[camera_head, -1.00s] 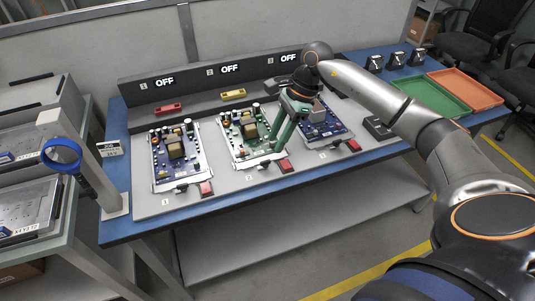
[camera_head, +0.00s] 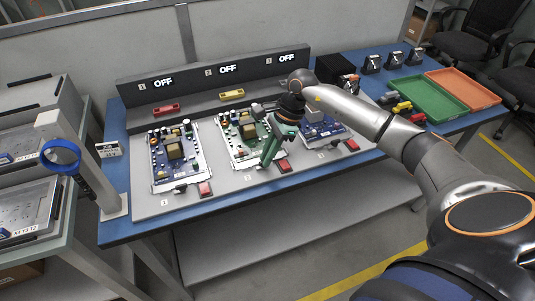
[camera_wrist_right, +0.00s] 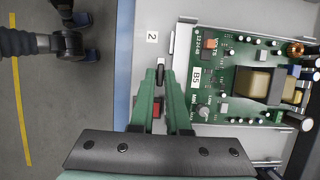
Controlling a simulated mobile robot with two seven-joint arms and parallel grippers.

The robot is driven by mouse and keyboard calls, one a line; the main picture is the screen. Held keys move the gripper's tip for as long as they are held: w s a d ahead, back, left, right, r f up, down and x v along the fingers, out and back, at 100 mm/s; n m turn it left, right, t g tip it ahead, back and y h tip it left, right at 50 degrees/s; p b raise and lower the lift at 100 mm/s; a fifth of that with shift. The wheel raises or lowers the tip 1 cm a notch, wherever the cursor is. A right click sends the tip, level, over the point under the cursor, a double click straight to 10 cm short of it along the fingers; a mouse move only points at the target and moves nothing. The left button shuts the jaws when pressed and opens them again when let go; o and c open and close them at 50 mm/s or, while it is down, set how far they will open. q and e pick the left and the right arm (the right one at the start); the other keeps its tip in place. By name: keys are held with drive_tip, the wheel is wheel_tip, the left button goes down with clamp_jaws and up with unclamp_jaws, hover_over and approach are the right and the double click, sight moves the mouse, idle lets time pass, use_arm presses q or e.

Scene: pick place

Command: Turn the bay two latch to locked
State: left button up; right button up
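Bay two holds a green circuit board (camera_head: 246,152) in a grey tray, and the board also fills the right of the right wrist view (camera_wrist_right: 235,95). The bay two latch (camera_wrist_right: 160,74) is a small black part at the tray's front edge, beside the label 2 (camera_wrist_right: 152,37). My right gripper (camera_wrist_right: 160,78) points down there, its green fingers close together with the latch between the tips. They appear to touch it on both sides. In the head view my right gripper (camera_head: 266,160) covers most of the latch. My left gripper is out of view.
Bay one's blue board (camera_head: 176,153) is to the left and bay three's board (camera_head: 325,130) to the right. A red block (camera_head: 284,166) sits close beside my fingers. The displays (camera_head: 228,69) read OFF. Green (camera_head: 430,100) and orange trays lie at the right.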

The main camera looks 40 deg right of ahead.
clamp_jaws()
